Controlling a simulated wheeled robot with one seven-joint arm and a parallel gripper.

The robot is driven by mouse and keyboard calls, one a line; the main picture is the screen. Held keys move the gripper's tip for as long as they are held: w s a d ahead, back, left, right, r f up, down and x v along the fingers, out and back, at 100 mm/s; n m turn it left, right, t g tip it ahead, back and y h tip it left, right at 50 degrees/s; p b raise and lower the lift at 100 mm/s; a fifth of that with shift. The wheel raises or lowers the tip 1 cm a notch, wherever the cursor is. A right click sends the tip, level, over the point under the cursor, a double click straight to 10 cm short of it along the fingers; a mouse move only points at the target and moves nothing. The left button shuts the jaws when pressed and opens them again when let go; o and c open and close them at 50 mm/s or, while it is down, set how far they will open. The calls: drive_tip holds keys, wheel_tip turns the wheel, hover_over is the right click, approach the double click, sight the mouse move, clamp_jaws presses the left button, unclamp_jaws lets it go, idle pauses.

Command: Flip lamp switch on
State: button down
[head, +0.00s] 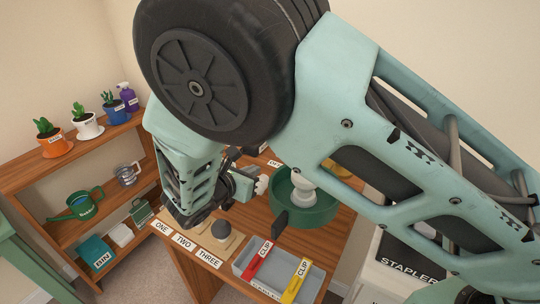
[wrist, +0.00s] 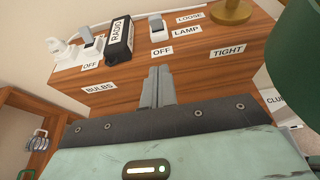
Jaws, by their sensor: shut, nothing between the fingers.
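The lamp switch (wrist: 157,27), a grey rocker on a white plate, is on the wooden table in the wrist view. A LAMP label (wrist: 187,33) is beside it and an OFF label (wrist: 162,51) is on its near side. I cannot tell the rocker's position for certain. My gripper (wrist: 158,72) is shut and empty, its tips just short of the OFF label and apart from the switch. The lamp's brass base (wrist: 232,12) stands right of the switch. Its green shade (head: 305,213) shows in the head view, where my arm hides the switch.
A black RADIO box (wrist: 119,40) and another switch (wrist: 93,48) are left of the lamp switch. The green shade (wrist: 298,62) crowds the right side of the wrist view. A grey tray (head: 250,265) with CLIP holders and a shelf with plants (head: 88,127) are also in view.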

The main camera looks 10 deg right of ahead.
drive_tip(key=shift+w+d+r+p+x, duration=0.1)
drive_tip(key=shift+r+p+x, duration=0.45)
drive_tip(key=shift+x, duration=1.55)
drive_tip(key=shift+w+d+r+p+x, duration=0.25)
drive_tip(key=shift+p+x, duration=0.55)
drive_tip(key=shift+x, duration=1.3)
drive_tip(key=shift+r+p+x, duration=0.45)
drive_tip(key=shift+p+x, duration=0.25)
drive_tip(key=shift+x, duration=1.4)
drive_tip(key=shift+r, duration=0.15)
